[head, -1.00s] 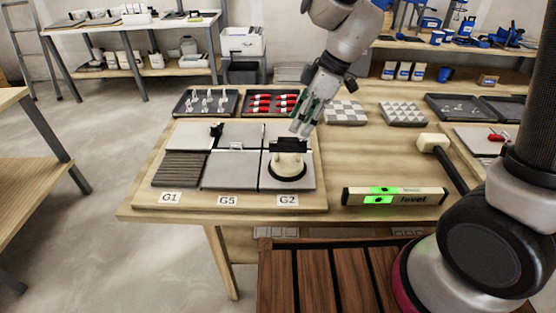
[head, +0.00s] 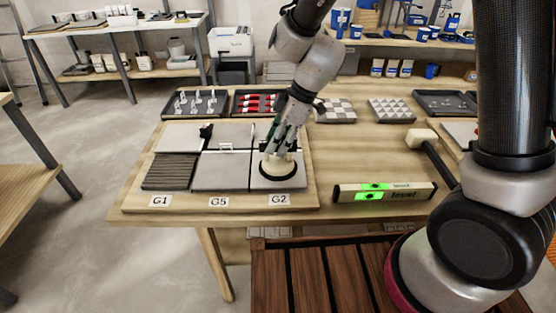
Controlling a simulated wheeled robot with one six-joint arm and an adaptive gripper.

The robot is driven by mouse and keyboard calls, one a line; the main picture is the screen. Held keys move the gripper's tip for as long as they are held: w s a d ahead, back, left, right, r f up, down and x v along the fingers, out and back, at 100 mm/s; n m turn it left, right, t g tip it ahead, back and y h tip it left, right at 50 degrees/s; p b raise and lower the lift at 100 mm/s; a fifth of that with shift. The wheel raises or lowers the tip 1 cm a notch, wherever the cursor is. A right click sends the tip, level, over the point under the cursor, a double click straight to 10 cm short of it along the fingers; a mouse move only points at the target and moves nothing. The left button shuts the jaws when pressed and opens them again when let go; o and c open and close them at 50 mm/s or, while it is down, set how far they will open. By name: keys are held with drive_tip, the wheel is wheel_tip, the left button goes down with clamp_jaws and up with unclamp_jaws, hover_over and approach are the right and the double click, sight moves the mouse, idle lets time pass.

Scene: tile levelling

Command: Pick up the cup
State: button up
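The suction cup (head: 278,170), with a cream body and a black round base, stands upright on the grey tile in the lower right of the tile board, above the G2 label. My gripper (head: 279,149) points down at the top of the cup. Its fingers overlap the dark handle, which they largely hide. I cannot tell whether they are closed on it. The cup's base appears to rest on the tile.
The tile board (head: 307,190) holds several tiles with black spacers. A green-lit level (head: 385,192) and a mallet (head: 422,139) lie to the right. Trays of clips (head: 202,103) and red wedges (head: 257,103) are behind.

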clamp_jaws()
drive_tip(key=shift+r, duration=0.15)
wheel_tip(320, 180, up, 17)
idle(0.8)
